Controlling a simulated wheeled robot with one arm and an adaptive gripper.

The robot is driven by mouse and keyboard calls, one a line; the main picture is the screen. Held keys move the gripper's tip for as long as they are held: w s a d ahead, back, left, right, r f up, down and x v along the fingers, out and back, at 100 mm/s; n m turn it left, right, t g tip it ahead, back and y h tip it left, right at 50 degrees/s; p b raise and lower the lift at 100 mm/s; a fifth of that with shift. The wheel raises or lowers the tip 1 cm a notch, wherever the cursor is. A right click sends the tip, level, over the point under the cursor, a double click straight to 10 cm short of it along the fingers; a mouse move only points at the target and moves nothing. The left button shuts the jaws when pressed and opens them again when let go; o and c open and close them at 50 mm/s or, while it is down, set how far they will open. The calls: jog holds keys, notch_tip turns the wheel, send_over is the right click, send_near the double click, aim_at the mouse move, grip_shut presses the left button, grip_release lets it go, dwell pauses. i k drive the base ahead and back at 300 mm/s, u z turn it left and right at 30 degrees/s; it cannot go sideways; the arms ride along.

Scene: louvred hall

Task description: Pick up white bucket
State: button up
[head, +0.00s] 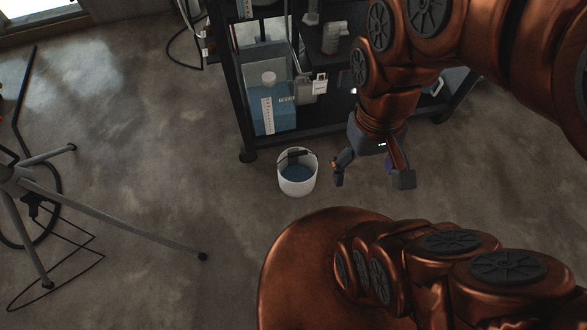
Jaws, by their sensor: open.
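The white bucket (297,185) stands upright on the concrete floor in the head view, just in front of the black shelf cart. It holds something blue, and a dark handle or grip lies across its back rim. My gripper (371,182) is open and empty, to the right of the bucket. Its left finger is close to the bucket's right side, with a small gap showing between them in the picture. I cannot tell the gripper's height relative to the rim.
A black shelf cart (248,147) with a blue-filled container (270,110) and other bottles stands behind the bucket. A tripod stand (110,222) with black cables spreads over the floor at left. The floor between the tripod and bucket is clear.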

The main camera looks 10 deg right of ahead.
aim_at(296, 167)
jog(key=u, duration=0.35)
jog(key=k, duration=1.1)
jog(key=u, duration=1.55)
jog(key=i, duration=0.65)
jog(key=z, duration=0.55)
jog(key=i, duration=0.65)
jog(key=z, duration=0.7)
